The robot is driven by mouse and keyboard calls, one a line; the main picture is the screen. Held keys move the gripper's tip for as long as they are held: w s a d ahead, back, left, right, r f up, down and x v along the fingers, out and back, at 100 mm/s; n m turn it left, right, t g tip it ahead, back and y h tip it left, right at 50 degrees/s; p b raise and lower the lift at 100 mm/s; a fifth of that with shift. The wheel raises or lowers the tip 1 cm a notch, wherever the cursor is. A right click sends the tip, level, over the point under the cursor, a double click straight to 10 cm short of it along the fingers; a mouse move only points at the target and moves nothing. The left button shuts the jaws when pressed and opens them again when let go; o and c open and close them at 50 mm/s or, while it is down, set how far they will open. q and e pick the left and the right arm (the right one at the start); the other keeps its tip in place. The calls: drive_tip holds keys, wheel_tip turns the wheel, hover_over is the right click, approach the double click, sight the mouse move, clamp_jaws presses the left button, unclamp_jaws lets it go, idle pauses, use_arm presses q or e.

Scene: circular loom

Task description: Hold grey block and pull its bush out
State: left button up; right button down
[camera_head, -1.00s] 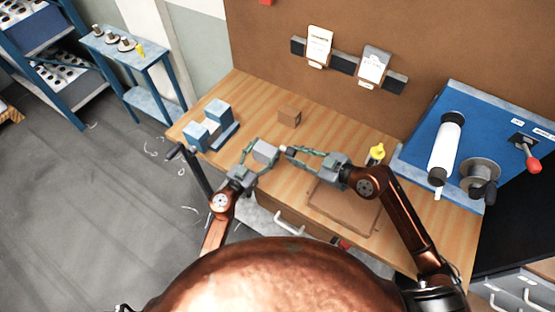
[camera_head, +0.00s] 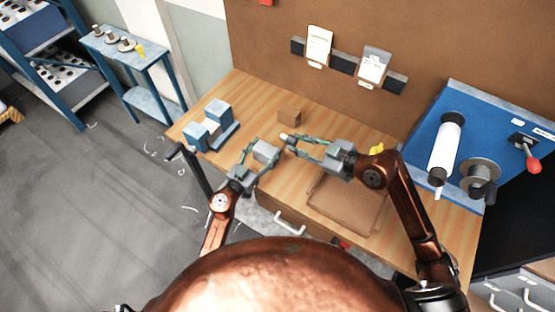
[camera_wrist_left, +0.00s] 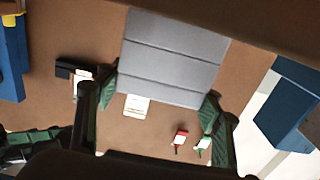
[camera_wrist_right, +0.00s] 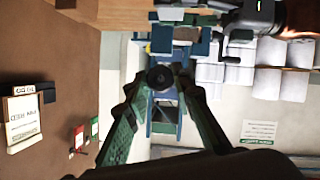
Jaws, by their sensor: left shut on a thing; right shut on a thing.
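The grey block (camera_head: 266,151) is held above the bench between the fingers of my left gripper (camera_head: 263,153). In the left wrist view the block (camera_wrist_left: 172,60) fills the space between the green fingers. My right gripper (camera_head: 293,140) is shut on the bush (camera_head: 285,137), a small light-tipped piece at its fingertips. In the right wrist view the bush (camera_wrist_right: 160,77) shows as a dark round end between the fingertips. The bush appears apart from the block, above and right of it in the head view.
A blue and grey fixture (camera_head: 212,128) sits at the bench's left end. A brown tray (camera_head: 345,208) lies below my right gripper. A blue machine (camera_head: 425,137) with a white roll stands at the right.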

idle(0.4)
use_arm(q)
drive_tip(key=o, duration=1.6)
drive_tip(key=shift+o, duration=0.2)
drive_tip(key=v, duration=1.1)
drive_tip(key=shift+s+a, duration=0.1)
drive_tip(key=shift+s, duration=0.05)
drive_tip(key=shift+s+a, duration=0.2)
drive_tip(key=shift+s, duration=0.05)
